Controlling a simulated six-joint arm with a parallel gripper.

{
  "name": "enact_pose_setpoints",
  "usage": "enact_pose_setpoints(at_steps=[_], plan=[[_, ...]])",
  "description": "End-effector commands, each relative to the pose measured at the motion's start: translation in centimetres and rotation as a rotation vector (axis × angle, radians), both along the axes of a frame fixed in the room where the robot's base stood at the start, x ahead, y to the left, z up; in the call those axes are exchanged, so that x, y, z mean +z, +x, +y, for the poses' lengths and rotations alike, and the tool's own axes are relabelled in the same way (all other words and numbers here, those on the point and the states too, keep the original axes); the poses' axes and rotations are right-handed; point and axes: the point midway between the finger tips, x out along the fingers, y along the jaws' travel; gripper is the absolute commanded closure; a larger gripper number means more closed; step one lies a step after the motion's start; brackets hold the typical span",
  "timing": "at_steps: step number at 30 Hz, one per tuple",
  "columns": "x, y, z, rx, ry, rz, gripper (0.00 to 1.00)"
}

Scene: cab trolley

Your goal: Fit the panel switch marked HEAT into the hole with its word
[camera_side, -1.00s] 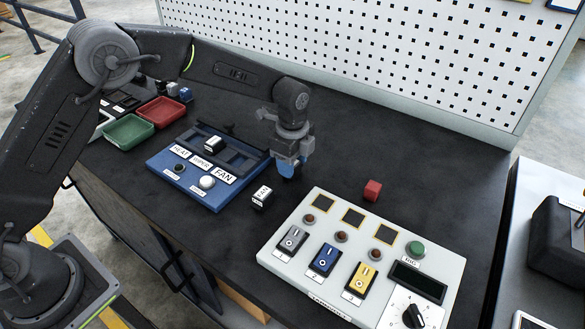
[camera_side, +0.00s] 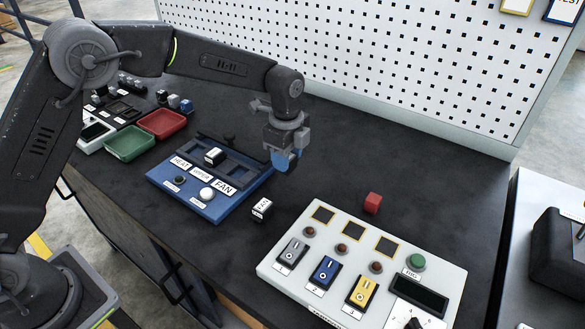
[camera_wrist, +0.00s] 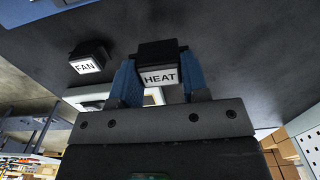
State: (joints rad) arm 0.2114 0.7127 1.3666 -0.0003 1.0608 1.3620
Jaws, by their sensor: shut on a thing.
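In the wrist view, the switch marked HEAT (camera_wrist: 158,78) is black with a white label. It is clamped between the blue fingers of my gripper (camera_wrist: 156,85), with its word upright in the picture. In the side view, my gripper (camera_side: 285,161) is above the table by the right back corner of the blue panel (camera_side: 207,207); the held switch is not clear there. The panel has a row of dark holes with word labels in front: HEAT (camera_side: 181,162) at left, a hard-to-read one in the middle, FAN (camera_side: 223,187) at right. A switch (camera_side: 214,156) sits at the middle hole.
A loose FAN switch (camera_side: 262,208) is on the table right of the panel. A red cube (camera_side: 373,203) and a white console (camera_side: 345,270) are further right. Green (camera_side: 130,142) and red (camera_side: 162,123) trays stand at left. A pegboard (camera_side: 370,70) rises behind.

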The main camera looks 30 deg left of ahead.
Motion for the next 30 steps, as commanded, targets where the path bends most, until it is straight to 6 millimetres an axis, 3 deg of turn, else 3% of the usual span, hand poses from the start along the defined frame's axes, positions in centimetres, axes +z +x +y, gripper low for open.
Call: enact_pose_setpoints(at_steps=[6, 13, 19, 30], plan=[[3.1, -1.1, 5.2, 0.007, 0.000, -0.002, 0.82], [5.2, -1.9, 8.8, 0.005, 0.000, 0.001, 0.82], [6.4, -2.2, 10.1, 0.003, 0.000, 0.000, 0.82], [8.0, -2.2, 10.1, 0.002, 0.001, 0.001, 0.82]])
